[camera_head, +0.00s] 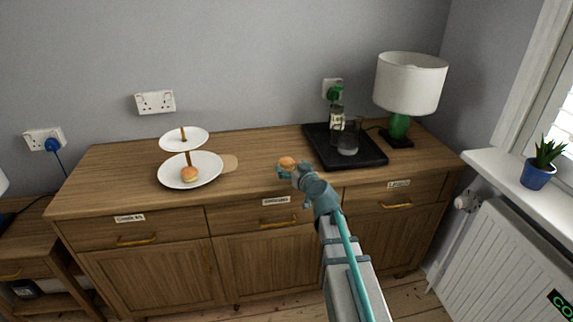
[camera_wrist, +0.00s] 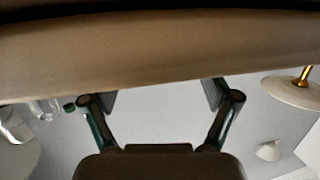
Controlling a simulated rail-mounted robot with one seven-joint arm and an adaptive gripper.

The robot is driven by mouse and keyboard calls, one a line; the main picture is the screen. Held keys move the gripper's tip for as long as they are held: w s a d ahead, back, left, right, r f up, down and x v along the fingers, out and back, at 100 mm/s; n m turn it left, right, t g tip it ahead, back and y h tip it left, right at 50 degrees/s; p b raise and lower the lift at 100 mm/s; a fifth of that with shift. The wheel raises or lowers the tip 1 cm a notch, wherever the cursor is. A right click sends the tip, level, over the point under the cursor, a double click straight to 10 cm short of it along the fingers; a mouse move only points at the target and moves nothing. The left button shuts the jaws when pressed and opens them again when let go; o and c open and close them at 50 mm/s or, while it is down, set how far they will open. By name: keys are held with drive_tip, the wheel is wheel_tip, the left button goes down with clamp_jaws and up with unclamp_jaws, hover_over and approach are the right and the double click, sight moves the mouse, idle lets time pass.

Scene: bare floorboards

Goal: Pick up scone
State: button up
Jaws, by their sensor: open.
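A small golden-brown scone (camera_head: 287,162) shows at the tip of my gripper (camera_head: 291,169), over the front middle part of the sideboard top. My fingers partly cover its lower side, so I cannot tell whether they touch it. A second similar bun (camera_head: 190,174) sits on the lower plate of a white two-tier stand (camera_head: 172,180) at the left. In the wrist view my gripper (camera_wrist: 160,96) is open, with its two fingers wide apart.
The tray carries a bottle (camera_head: 337,122) and glassware (camera_head: 348,139). A green lamp with a white shade (camera_head: 410,83) stands behind it at the right.

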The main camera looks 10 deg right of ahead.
sight(289, 165)
drive_tip(key=p+x, duration=0.1)
drive_tip(key=x, duration=0.3)
drive_tip(key=shift+w+a, duration=0.2)
drive_tip(key=shift+w, duration=0.1)
drive_tip(key=c, duration=1.2)
